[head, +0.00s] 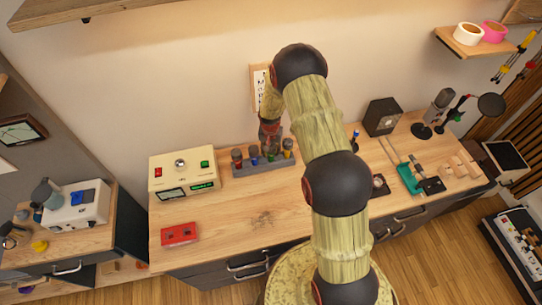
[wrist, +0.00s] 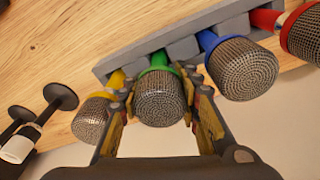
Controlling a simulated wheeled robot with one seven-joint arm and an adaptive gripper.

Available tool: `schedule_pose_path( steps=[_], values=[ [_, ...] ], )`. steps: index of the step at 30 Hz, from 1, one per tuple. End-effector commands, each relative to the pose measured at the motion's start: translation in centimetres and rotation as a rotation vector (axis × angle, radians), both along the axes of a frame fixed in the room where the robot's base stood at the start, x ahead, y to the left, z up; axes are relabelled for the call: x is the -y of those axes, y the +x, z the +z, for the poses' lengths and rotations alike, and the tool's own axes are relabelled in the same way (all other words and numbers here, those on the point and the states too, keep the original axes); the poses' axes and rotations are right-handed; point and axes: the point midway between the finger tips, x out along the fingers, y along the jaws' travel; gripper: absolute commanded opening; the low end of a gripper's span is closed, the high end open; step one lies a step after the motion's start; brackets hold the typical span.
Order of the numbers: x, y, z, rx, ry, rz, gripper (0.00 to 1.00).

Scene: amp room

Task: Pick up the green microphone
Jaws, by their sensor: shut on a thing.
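The green microphone (wrist: 158,98) has a round silver mesh head and a green collar. In the wrist view my gripper (wrist: 159,108) is shut on it, one finger on each side of the head near the collar. Its lower part goes toward the grey rack (wrist: 185,48) and is hidden; I cannot tell whether it is clear of its slot. In the head view my gripper (head: 269,138) is over the rack (head: 264,168) and largely covers the microphone.
A yellow microphone (wrist: 92,118) and a blue microphone (wrist: 240,68) stand close on either side, with a red one (wrist: 303,35) beyond the blue. A beige control box (head: 182,172) is left of the rack. A red box (head: 179,234) lies in front; bare wood lies between.

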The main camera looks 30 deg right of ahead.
Motion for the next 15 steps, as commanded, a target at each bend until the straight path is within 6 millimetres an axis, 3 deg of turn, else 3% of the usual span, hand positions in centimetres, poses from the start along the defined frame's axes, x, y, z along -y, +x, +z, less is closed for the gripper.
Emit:
schedule_pose_path(
  steps=[9, 15],
  values=[
    [0.0, 0.1, 0.2, 0.002, 0.000, 0.000, 0.00],
    [0.0, 0.1, 1.6, 0.003, -0.001, 0.000, 0.00]
  ],
)
